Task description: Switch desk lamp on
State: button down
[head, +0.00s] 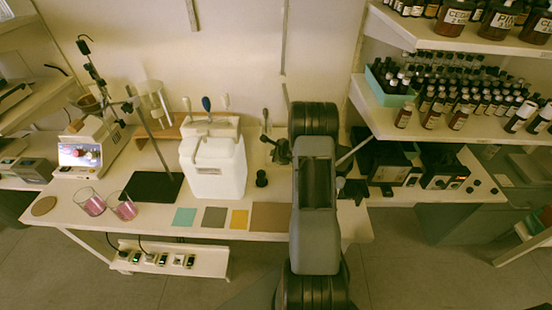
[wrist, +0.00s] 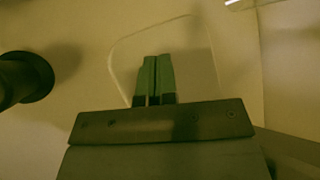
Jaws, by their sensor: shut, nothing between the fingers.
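I cannot pick out the desk lamp for certain in either view. A thin pale rod (head: 352,152) slants out beside my arm in the head view, but I cannot tell what it belongs to. My gripper (wrist: 154,62) is shut and empty in the wrist view. Its green fingertips point at a pale surface with a faint rounded outline (wrist: 117,60), and I cannot tell whether they touch it. A dark round object (wrist: 25,77) stands to the left of the fingers. In the head view my arm hides the gripper and part of the bench.
The bench (head: 70,212) holds a white canister (head: 212,168), two pink beakers (head: 92,204) and coloured mats (head: 215,217). A strip with several switches (head: 162,259) is below. Dark boxes (head: 385,163) stand right of my arm, under shelves of bottles (head: 455,123).

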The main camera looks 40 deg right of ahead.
jog(key=shift+r, duration=0.1)
dwell(0.4)
jog(key=shift+r, duration=0.35)
jog(key=shift+r+p, duration=2)
jog(key=shift+r, duration=1.05)
